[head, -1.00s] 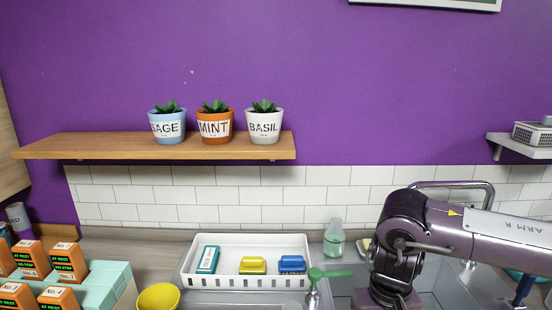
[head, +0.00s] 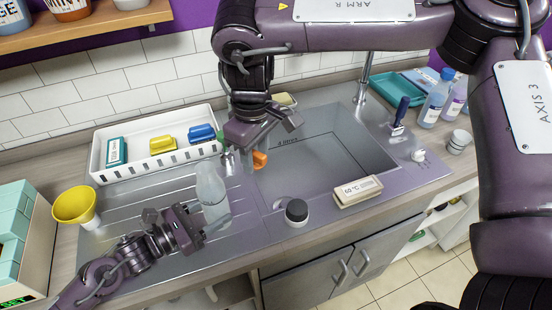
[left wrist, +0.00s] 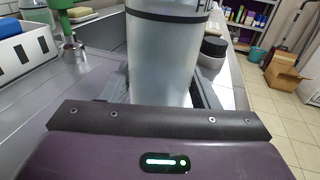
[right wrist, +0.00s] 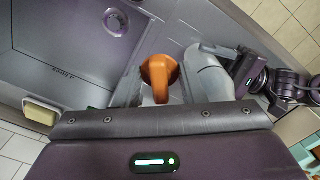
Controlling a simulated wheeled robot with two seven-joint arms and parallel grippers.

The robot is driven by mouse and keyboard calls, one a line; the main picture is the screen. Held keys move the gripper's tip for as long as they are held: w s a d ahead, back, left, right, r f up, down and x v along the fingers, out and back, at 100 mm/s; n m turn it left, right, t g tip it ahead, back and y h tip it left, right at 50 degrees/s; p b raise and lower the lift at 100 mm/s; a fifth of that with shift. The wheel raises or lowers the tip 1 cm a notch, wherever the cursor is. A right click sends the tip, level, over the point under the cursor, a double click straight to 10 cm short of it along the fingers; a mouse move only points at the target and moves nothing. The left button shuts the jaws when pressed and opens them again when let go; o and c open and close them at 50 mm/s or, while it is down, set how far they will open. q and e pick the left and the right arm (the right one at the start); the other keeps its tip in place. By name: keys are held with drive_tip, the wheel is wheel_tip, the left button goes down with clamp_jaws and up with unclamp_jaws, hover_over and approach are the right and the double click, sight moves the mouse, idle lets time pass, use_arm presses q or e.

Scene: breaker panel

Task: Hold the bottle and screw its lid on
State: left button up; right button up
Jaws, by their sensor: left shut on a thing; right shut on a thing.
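The bottle (head: 211,188) is tall and translucent grey, standing upright over the drainboard left of the sink. My left gripper (head: 198,222) is shut on its side, low down. In the left wrist view the bottle (left wrist: 165,55) fills the space between the fingers, its top out of frame. The orange lid (head: 259,159) is in my right gripper (head: 262,138), which is shut on it, above the sink's left edge. In the right wrist view the lid (right wrist: 160,76) sits between the fingertips, with the bottle (right wrist: 206,76) to its right. In the head view, lid and bottle are apart.
The sink basin (head: 318,165) is empty.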

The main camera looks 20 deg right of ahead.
drive_tip(key=a+r+n, duration=1)
drive_tip(key=r+n, duration=0.1)
drive_tip(key=n, duration=0.3)
drive_tip(key=shift+w+a+r, duration=0.2)
drive_tip(key=shift+w+a, duration=0.05)
drive_tip(key=shift+w, duration=0.05)
drive_tip(key=shift+f, duration=3.5)
drive_tip(key=shift+f, duration=0.95)
drive_tip(key=shift+r, duration=0.7)
drive_tip(key=shift+f, duration=0.85)
drive_tip(key=shift+r, duration=0.2)
drive_tip(key=shift+r, duration=0.65)
